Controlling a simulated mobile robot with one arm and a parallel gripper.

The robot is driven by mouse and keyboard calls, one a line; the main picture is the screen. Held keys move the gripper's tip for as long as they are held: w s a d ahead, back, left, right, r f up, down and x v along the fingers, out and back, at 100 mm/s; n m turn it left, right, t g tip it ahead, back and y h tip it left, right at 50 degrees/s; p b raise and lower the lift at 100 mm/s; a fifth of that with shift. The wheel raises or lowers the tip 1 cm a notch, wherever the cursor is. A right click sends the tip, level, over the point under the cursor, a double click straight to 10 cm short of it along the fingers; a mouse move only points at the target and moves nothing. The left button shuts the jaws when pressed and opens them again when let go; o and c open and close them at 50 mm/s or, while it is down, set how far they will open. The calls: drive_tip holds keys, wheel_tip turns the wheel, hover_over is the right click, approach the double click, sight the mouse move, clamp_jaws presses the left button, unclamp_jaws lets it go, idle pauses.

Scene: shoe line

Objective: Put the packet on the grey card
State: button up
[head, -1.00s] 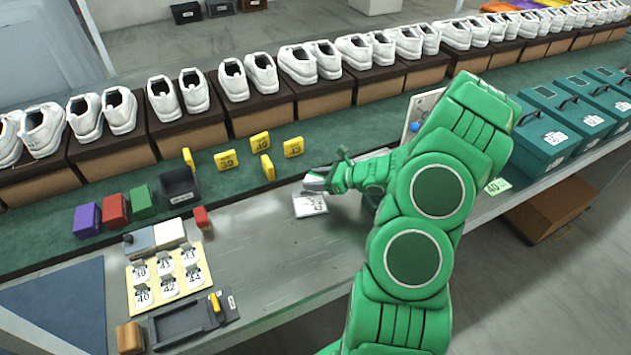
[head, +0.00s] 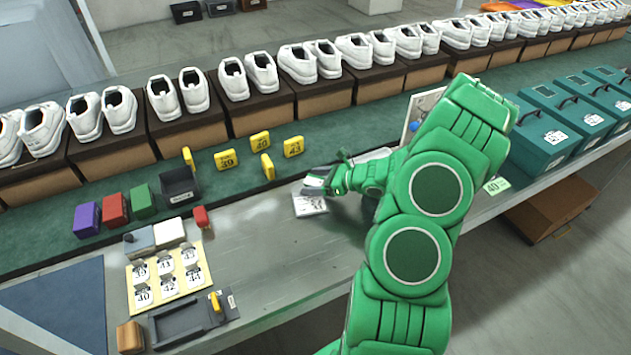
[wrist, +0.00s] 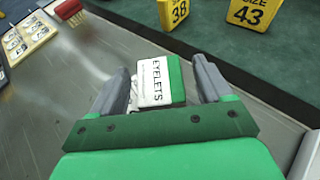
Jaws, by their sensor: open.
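The packet (wrist: 158,82), white with a green strip and the word EYELETS, lies between the two fingers of my gripper (wrist: 160,66) in the wrist view. The fingers are open, with a gap on each side of it. In the head view a white packet with dark print (head: 310,206) lies on the metal bench just below my gripper (head: 316,182). A pale grey flat piece (head: 374,156), perhaps the grey card, shows behind my wrist and is partly hidden by my arm. I cannot be sure that it is the card.
Yellow size tags (head: 261,141) stand on the green strip behind the bench. A black bin (head: 180,185), coloured blocks (head: 115,208) and a yellow number board (head: 166,279) are on the left. Teal boxes (head: 548,135) stand at right.

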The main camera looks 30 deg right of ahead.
drive_tip(key=shift+s+d+r, duration=0.2)
drive_tip(key=shift+d+r, duration=0.05)
drive_tip(key=shift+r, duration=0.05)
drive_tip(key=v, duration=1.1)
drive_tip(key=s+a+r+n+g, duration=0.45)
drive_tip(key=a+r+n, duration=0.3)
drive_tip(key=a, duration=0.45)
drive_tip(key=s+a+r+n+g, duration=0.45)
drive_tip(key=a+r+n, duration=0.3)
drive_tip(key=a, duration=0.45)
drive_tip(key=s+a+r+n+g+h, duration=0.2)
drive_tip(key=s+n, duration=0.1)
drive_tip(key=s, duration=0.3)
drive_tip(key=s+a+r+n+g+h, duration=0.1)
drive_tip(key=s+a+r+n+h, duration=0.15)
drive_tip(key=s, duration=0.25)
drive_tip(key=s+d+r+n+h, duration=0.1)
drive_tip(key=s+r+n+h, duration=0.1)
drive_tip(key=s, duration=0.4)
drive_tip(key=s+d+r+n+h, duration=0.2)
drive_tip(key=s+n+h, duration=0.1)
drive_tip(key=s, duration=0.3)
drive_tip(key=shift+d+n+t, duration=0.3)
drive_tip(key=shift+n, duration=0.45)
